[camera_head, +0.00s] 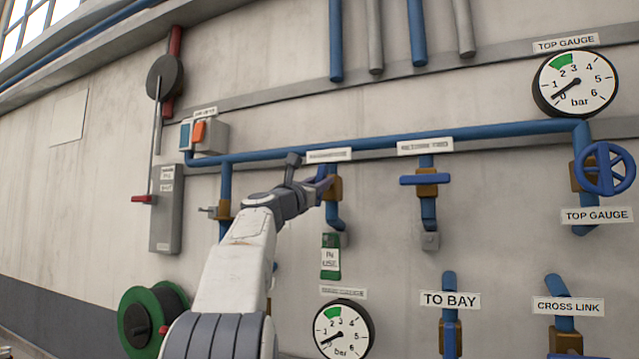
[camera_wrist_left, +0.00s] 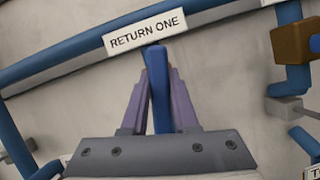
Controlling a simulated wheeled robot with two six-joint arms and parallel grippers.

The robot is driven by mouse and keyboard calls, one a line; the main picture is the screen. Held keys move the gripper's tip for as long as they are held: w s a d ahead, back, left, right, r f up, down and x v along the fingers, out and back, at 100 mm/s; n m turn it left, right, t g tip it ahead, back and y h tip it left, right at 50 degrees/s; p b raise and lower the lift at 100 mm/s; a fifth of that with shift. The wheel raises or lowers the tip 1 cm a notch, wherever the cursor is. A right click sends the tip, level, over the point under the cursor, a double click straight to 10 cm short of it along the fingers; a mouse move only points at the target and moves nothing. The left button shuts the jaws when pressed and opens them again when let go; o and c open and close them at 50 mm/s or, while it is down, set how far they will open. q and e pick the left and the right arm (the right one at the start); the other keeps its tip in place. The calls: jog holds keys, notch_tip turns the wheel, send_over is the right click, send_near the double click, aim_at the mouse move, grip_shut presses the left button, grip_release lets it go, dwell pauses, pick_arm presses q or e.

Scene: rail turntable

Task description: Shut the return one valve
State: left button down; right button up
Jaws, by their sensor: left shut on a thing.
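The return one valve has a brown body (camera_head: 335,188) on a blue pipe that drops from the long horizontal pipe. Its label reads RETURN ONE in the left wrist view (camera_wrist_left: 145,35) and is blurred in the head view (camera_head: 329,155). My left gripper (camera_head: 323,184) is at this valve. In the left wrist view its purple fingers (camera_wrist_left: 160,92) are shut on the blue lever (camera_wrist_left: 158,75), one on each side. The gripper hides most of the lever in the head view, so its angle to the pipe is hard to tell there. My right gripper is not in view.
Another valve with a blue crosswise lever (camera_head: 425,180) is to the right. A blue handwheel (camera_head: 604,168) and the top gauge (camera_head: 575,82) are farther right. A green IN USE tag (camera_head: 330,258) and a gauge (camera_head: 343,330) are below. A switch box (camera_head: 205,135) is at left.

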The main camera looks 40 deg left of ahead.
pick_arm(q)
jog(key=m+h, duration=0.2)
jog(key=m, duration=0.2)
jog(key=m+h+p, duration=0.1)
jog(key=m, duration=0.1)
jog(key=m+g+h+p, duration=0.1)
jog(key=m, duration=0.2)
jog(key=shift+d, duration=0.2)
jog(key=m+p, duration=0.1)
jog(key=m, duration=0.1)
jog(key=m+g+h+p, duration=0.1)
jog(key=m, duration=0.1)
jog(key=m+g+p, duration=0.1)
jog(key=m, duration=0.1)
jog(key=shift+d+f+h, duration=0.15)
jog(key=shift+f+h, duration=0.1)
jog(key=shift+h, duration=0.15)
jog(key=shift+w+f+m+g+p, duration=0.15)
jog(key=shift+m+g+p, duration=0.3)
jog(key=shift+m, duration=0.45)
jog(key=shift+s+f+m+g+p, duration=0.15)
jog(key=shift+m+g+p, duration=0.1)
jog(key=shift+m+p, duration=0.5)
jog(key=shift+w+f+m, duration=0.1)
jog(key=shift+m, duration=0.15)
jog(key=c, duration=0.7)
grip_release()
